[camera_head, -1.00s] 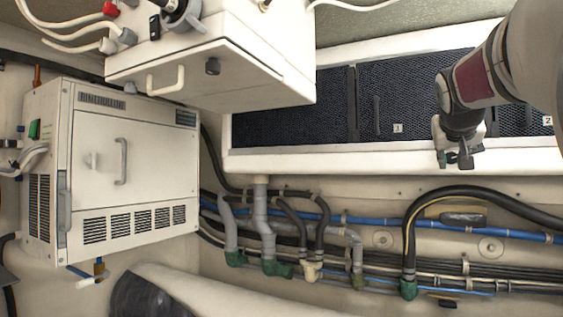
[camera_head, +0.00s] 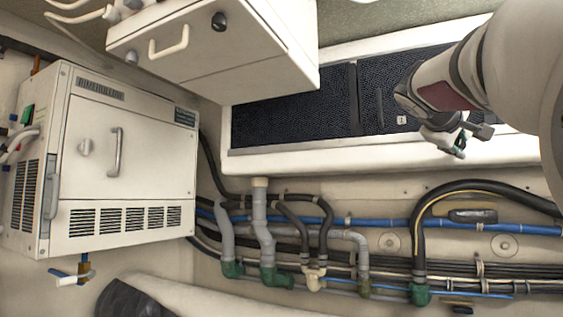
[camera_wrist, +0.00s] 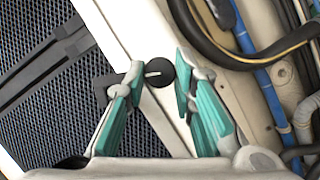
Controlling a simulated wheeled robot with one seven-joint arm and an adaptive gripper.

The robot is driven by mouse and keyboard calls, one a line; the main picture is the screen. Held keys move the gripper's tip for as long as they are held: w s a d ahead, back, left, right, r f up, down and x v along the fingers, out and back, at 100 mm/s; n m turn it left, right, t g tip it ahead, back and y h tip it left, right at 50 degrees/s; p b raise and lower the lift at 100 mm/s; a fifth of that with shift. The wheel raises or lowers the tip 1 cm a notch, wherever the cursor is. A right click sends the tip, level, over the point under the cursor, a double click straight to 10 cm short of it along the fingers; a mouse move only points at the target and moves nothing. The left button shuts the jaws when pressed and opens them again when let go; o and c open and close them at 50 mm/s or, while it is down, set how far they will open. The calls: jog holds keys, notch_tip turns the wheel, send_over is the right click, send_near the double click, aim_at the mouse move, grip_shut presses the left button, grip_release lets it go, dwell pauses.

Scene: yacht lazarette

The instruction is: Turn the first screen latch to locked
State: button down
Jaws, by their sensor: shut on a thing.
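The first screen (camera_head: 395,90) is a dark mesh panel with a small "1" label (camera_head: 401,120), set in a white frame. The screen latch (camera_wrist: 160,72) shows in the wrist view as a round black knob with a pale pointer line, on the frame at the mesh edge. My gripper (camera_wrist: 161,80) has its teal fingers on either side of the knob and is shut on it. In the head view my gripper (camera_head: 458,144) is at the frame's lower edge, right of the label; the latch is hidden there.
A white cabinet (camera_head: 215,50) juts out left of the screens. Black hose (camera_head: 470,187) and blue pipe (camera_head: 385,222) run below the frame. A dark handle bar (camera_head: 379,107) stands on the mesh. A white unit (camera_head: 125,150) is at left.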

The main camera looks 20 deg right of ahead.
jog(key=shift+f+n+h+b, duration=0.2)
jog(key=shift+n+h+b, duration=0.6)
jog(key=shift+n+b, duration=0.85)
jog(key=c, duration=1.3)
grip_release()
jog(key=shift+c, duration=0.2)
jog(key=v, duration=1.2)
jog(key=shift+w+a, duration=0.1)
jog(key=shift+w, duration=0.05)
